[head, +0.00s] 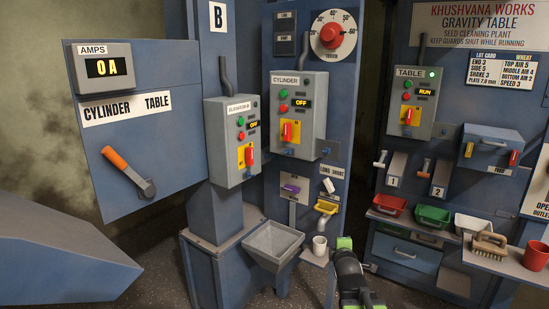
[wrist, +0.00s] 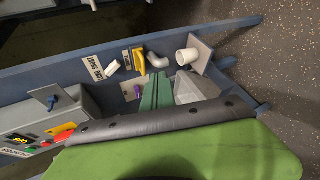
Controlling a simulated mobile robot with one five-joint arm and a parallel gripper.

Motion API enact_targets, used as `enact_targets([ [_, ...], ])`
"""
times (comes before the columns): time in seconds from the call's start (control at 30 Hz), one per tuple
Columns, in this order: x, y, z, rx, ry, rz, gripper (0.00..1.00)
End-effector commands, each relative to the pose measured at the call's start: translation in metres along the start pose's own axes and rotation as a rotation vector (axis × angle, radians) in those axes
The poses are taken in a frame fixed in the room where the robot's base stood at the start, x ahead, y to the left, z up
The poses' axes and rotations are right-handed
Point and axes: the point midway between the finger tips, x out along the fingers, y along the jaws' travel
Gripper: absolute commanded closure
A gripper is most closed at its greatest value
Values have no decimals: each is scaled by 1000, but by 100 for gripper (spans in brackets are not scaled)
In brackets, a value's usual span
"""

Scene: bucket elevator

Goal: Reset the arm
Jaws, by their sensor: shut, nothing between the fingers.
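My gripper (head: 345,243) shows green-tipped at the bottom centre of the head view, on my dark arm. It is just right of a white mug (head: 319,245) and below a yellow spout (head: 327,207). In the wrist view my green gripper (wrist: 157,88) is shut and holds nothing visible. There the mug (wrist: 187,57) stands to its upper right, apart in the picture, and a grey hopper (wrist: 195,90) is partly hidden beside it. My arm's large green part fills the bottom of the wrist view.
A grey hopper (head: 273,243) stands left of the mug. The cylinder box (head: 299,105) is above, reading OFF; the table box (head: 412,103) reads RUN. Red (head: 388,206) and green (head: 433,216) bins, a brush (head: 489,245) and a red cup (head: 536,256) are at right.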

Motion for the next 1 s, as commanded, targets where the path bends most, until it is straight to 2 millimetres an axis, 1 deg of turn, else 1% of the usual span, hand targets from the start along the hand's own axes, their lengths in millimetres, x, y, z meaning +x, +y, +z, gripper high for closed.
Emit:
enact_targets([
  [0.03, -7, -32, -26, 141, 14, -134, 100],
  [0.07, -13, -53, -37, 237, 7, -224, 100],
  [0.1, -22, -80, -46, 363, -19, -340, 100],
  [0.13, -31, -99, -51, 452, -49, -423, 100],
  [0.2, -53, -135, -53, 639, -142, -590, 100],
  [0.27, -73, -161, -54, 777, -235, -711, 100],
  [0.3, -86, -174, -54, 858, -302, -781, 100],
  [0.33, -97, -184, -55, 916, -354, -830, 100],
  [0.4, -121, -202, -56, 1033, -484, -927, 100],
  [0.5, -151, -218, -54, 1171, -677, -1012, 100],
  [0.53, -157, -221, -53, 1209, -732, -1019, 100],
  [0.57, -159, -222, -51, 1254, -776, -1011, 100],
  [0.6, -166, -203, -48, 1270, -781, -1002, 100],
  [0.63, -170, -193, -47, 1268, -779, -1002, 100],
  [0.77, -184, -159, -45, 1266, -776, -1001, 100],
  [0.9, -201, -119, -43, 1265, -774, -1000, 100],
  [1.0, -211, -94, -41, 1264, -774, -1000, 100],
])
